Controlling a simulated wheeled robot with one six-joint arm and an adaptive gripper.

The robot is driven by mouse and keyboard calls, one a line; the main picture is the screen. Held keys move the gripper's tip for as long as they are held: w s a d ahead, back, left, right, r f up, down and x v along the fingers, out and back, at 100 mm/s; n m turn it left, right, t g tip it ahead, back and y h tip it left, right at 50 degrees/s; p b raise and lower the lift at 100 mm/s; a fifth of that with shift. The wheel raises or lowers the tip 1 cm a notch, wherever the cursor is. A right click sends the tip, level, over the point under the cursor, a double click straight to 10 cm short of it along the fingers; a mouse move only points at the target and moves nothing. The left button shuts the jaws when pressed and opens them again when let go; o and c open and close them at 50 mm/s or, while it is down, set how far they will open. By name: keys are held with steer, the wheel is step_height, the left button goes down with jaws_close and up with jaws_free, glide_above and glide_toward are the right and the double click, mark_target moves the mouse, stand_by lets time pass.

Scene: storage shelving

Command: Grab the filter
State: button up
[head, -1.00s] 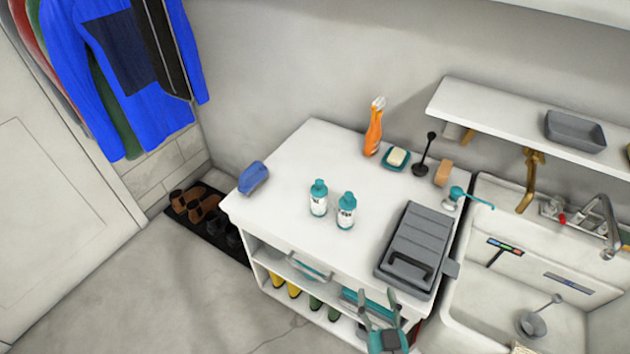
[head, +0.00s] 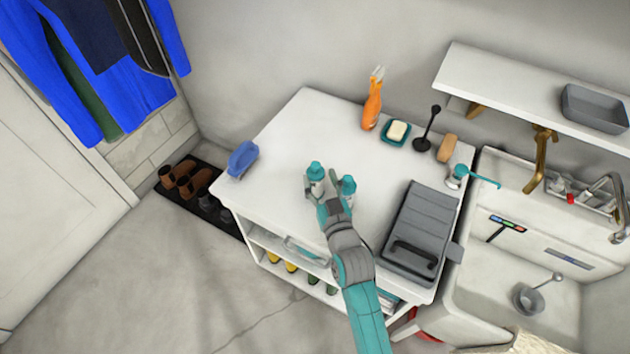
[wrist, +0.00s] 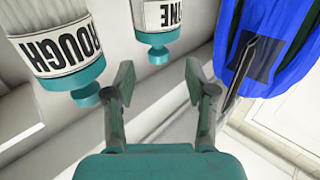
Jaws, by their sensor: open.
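Two white cylinders with teal caps stand side by side on the white cabinet top, and I take these labelled cylinders to be the filters. The left cylinder (head: 316,181) and the right cylinder (head: 348,187) are partly hidden by my gripper (head: 333,200) in the head view. In the wrist view one cylinder (wrist: 62,45) reads "ROUGH" at upper left. The other cylinder (wrist: 155,18), its label ending in "NE", shows beyond the gap of my open, empty fingers (wrist: 160,74). Which one is meant, I cannot tell.
A grey case (head: 420,225) lies right of the cylinders, a blue brush-like thing (head: 242,158) left. A sink (head: 470,290) is at right.

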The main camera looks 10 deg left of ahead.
mark_target(317, 169)
steer(key=shift+x, duration=2.6)
steer(key=shift+r, duration=0.1)
jaws_close()
